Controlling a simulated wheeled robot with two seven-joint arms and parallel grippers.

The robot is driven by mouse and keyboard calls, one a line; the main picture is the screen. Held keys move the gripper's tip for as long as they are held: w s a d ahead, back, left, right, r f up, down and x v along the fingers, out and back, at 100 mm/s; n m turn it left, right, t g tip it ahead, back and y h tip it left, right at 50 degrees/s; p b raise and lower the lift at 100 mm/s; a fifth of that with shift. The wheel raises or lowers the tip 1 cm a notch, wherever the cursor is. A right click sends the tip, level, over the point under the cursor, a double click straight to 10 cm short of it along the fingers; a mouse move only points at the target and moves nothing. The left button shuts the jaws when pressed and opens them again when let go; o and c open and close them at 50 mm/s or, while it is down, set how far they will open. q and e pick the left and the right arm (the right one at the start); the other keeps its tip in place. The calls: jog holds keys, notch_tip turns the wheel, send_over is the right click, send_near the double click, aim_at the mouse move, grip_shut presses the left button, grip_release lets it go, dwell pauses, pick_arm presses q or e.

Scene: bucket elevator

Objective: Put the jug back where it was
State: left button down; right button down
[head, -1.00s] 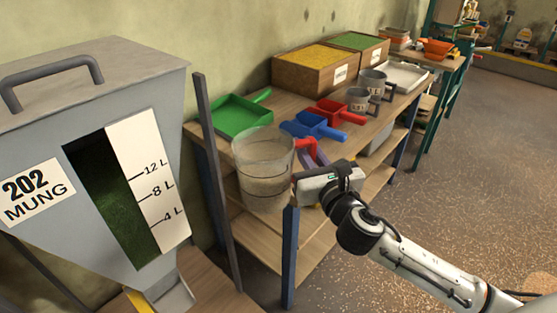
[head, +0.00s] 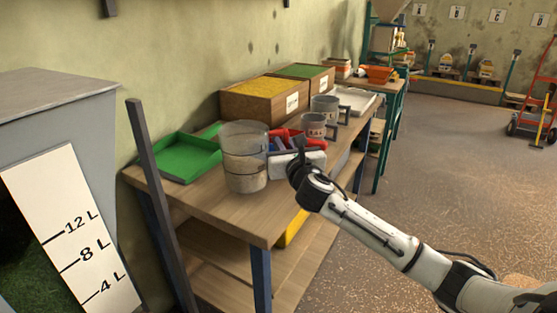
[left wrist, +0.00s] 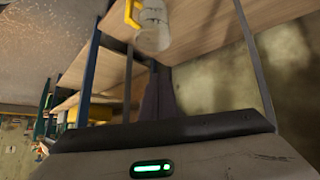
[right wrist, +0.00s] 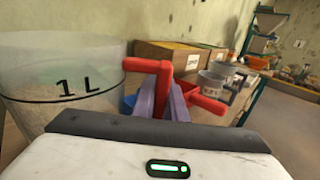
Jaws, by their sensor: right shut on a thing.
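The clear jug (head: 245,160) has a red handle (right wrist: 161,68) and holds some pale grain in its lower part. In the head view it is upright over the near left part of the wooden table (head: 215,208). I cannot tell whether its base touches the top. My right gripper (right wrist: 163,98) is shut on the red handle, to the right of the jug; the jug's "1 L" mark shows in the right wrist view. My left gripper (left wrist: 158,95) is shut and empty; it does not show in the head view.
A green scoop tray (head: 188,158) lies left of the jug. Grain boxes (head: 265,100), grey cups (head: 313,124) and red and blue scoops stand behind. A yellow-handled clear jug (left wrist: 150,28) shows in the left wrist view. The hopper (head: 60,130) and dark post (head: 152,190) are at left.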

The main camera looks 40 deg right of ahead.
notch_tip(320, 180, down, 4)
jog(key=shift+r+b, duration=0.2)
jog(key=shift+b, duration=0.4)
jog(key=c, duration=1.8)
grip_release()
jog(key=shift+f, duration=0.1)
jog(key=p+v, duration=0.1)
jog(key=v, duration=1.1)
